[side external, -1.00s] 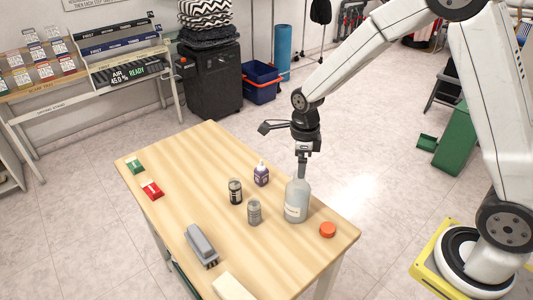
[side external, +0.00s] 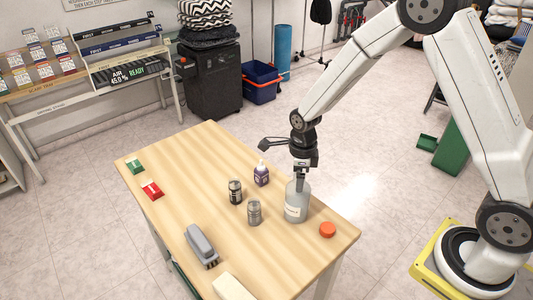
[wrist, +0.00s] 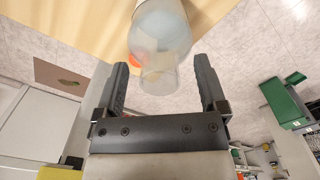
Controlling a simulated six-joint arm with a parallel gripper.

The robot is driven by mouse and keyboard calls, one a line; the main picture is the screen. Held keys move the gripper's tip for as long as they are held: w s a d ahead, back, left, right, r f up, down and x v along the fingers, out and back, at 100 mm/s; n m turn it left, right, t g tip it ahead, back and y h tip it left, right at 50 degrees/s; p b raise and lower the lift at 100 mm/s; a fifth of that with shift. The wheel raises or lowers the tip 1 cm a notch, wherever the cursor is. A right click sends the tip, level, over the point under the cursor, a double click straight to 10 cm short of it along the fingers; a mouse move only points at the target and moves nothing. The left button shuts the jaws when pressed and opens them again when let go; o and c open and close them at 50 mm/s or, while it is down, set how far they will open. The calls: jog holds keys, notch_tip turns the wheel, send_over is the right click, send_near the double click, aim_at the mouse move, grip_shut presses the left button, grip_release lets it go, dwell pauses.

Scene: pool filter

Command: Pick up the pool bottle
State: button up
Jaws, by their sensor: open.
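The pool bottle (side external: 296,205) is a grey translucent bottle with a pale label, standing upright near the right end of the wooden table. It also shows in the wrist view (wrist: 160,35), with its neck toward my gripper. My gripper (side external: 302,183) is at the top of the bottle, pointing down. In the wrist view the two dark fingers (wrist: 163,78) are apart, one on each side of the bottle's neck, with gaps showing. The fingertips are partly hard to make out in the side view.
An orange cap (side external: 327,230) lies right of the bottle. A grey can (side external: 254,212), a dark can (side external: 235,191) and a purple bottle (side external: 261,174) stand to its left. A grey stapler-like object (side external: 201,245) lies nearer the front. The table's (side external: 190,165) left-middle is clear.

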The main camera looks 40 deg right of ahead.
grip_shut()
dwell(1.4)
